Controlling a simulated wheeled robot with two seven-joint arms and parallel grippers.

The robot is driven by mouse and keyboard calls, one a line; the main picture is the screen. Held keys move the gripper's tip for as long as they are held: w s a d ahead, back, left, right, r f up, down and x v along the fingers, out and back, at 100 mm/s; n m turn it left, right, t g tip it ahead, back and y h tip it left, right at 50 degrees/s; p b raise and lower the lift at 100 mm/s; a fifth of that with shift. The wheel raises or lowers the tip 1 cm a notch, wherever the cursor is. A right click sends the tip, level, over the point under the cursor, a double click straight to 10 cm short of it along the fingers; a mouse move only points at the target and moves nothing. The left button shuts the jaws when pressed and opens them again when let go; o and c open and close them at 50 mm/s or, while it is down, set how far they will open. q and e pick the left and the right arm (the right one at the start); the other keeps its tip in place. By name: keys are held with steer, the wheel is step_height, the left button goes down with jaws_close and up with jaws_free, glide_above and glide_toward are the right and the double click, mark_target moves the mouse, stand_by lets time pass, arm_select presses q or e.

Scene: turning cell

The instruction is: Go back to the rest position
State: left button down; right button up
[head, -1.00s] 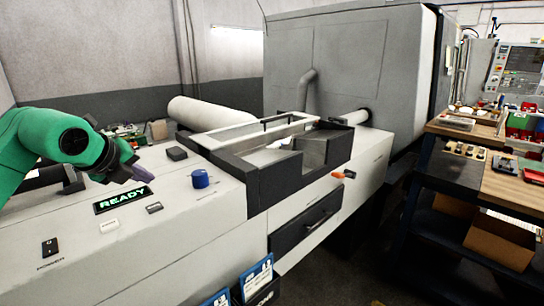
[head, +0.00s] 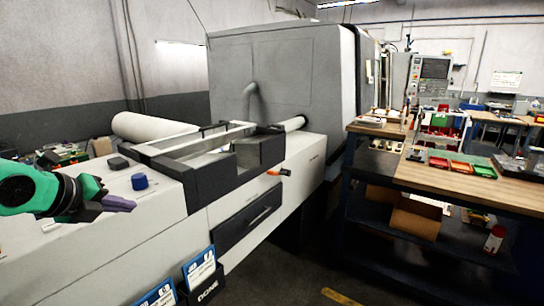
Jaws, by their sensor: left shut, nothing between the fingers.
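My left gripper (head: 120,204) shows at the left of the head view, at the end of my green arm. Its fingers are shut with nothing between them. It is in front of the white machine top (head: 158,207), over its near left part in the picture, to the lower left of the blue knob (head: 139,182). I cannot tell its height above the surface. My right gripper is out of view.
A white machine with a dark open tray (head: 216,172) fills the left and middle. A grey enclosure (head: 285,85) stands behind. A wooden-topped workbench (head: 470,184) with bins is at the right. Card holders (head: 201,280) hang at the front. Floor is clear between.

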arm_select(q)
steer(key=s+d+r+n+t+h, duration=0.1)
steer(key=d+r+t+h, duration=0.2)
steer(key=d+h, duration=0.45)
steer(key=d+r+n+t+h, duration=0.1)
steer(key=d+r+t+h, duration=0.2)
steer(key=d, duration=0.8)
steer(key=w+a+f+n+t+y, duration=0.1)
steer(key=a+f+n+t+y, duration=0.5)
steer(key=a+n+y, duration=0.65)
step_height(320, 180, down, 15)
steer(key=s+a+n+g+y, duration=0.2)
steer(key=s+n+g+y, duration=0.1)
steer(key=n+g, duration=0.55)
steer(key=s+d+f+n+g+h, duration=0.15)
steer(key=s+f+g, duration=0.35)
steer(key=s+f, duration=0.55)
steer(key=s+d+f+n+g+h, duration=0.1)
steer(key=s+d+f+g+h, duration=0.3)
steer(key=s+f, duration=0.6)
step_height(320, 180, down, 25)
steer(key=s+a+g+y, duration=0.1)
steer(key=s+g+y, duration=0.1)
steer(key=g+y, duration=0.1)
steer(key=s+a+f, duration=0.3)
steer(key=s+f, duration=0.9)
steer(key=s, duration=0.4)
steer(key=shift+f, duration=0.2)
